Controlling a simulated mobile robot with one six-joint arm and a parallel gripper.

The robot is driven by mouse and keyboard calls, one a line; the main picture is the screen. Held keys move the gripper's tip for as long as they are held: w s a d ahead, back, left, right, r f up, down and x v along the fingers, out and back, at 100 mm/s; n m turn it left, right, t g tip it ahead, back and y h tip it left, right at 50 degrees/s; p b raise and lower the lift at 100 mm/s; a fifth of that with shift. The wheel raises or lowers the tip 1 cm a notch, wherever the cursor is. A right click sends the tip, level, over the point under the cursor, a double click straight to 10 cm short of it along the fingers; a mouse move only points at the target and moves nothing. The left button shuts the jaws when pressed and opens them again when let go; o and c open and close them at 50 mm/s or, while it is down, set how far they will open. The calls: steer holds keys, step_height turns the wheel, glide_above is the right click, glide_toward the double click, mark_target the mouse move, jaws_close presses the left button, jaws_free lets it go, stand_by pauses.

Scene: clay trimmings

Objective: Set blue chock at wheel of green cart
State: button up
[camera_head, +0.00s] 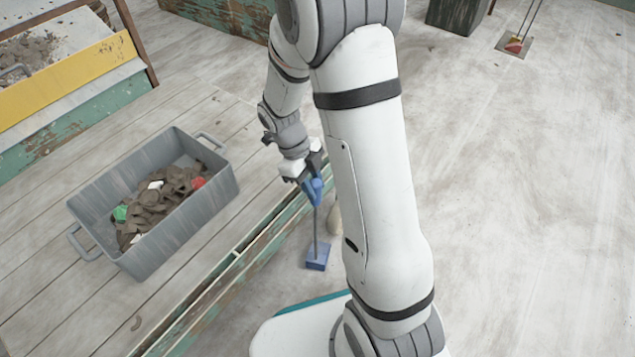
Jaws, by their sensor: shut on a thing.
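The blue chock (317,257) is a small blue block at the lower end of a thin upright rod with a blue grip on top. My gripper (314,182) is shut on that blue grip, beside the edge of a low plank deck (215,285) with worn green paint on its side. The block is low beside this deck; I cannot tell whether it touches the floor. A pale rounded thing (334,218) shows partly behind my arm; I cannot tell whether it is a wheel. No clear cart wheel shows, and my arm hides part of this area.
A grey bin (190,228) of brown trimmings, with red, green and white bits, stands on the deck. A yellow-and-green bench (75,82) is at upper left. A dark box (457,15) and a small plate with rods (514,46) are at the back. The right floor is clear.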

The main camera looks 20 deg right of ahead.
steer(key=shift+f, duration=0.15)
steer(key=o, duration=1)
steer(key=shift+p+v, duration=1.8)
steer(key=shift+v, duration=2.15)
steer(key=s+r+n+t+y+p, duration=0.1)
steer(key=s+r+n+t+p, duration=0.1)
steer(key=s+r+n+p, duration=0.3)
steer(key=s+d+r+n+t+y+p, duration=0.1)
steer(key=s+r+n+p, duration=0.4)
steer(key=r+n+p, duration=0.8)
steer(key=s+d+r+n+t+y+p, duration=0.1)
steer(key=s+r+n+p, duration=0.4)
steer(key=r, duration=2.5)
steer(key=shift+s+d+n+t+p, duration=0.1)
steer(key=shift+n+t+p, duration=0.35)
steer(key=shift+n+p, duration=1.4)
steer(key=shift+d+n+t+p, duration=0.1)
steer(key=shift+n+t+p, duration=0.3)
steer(key=shift+p, duration=2.85)
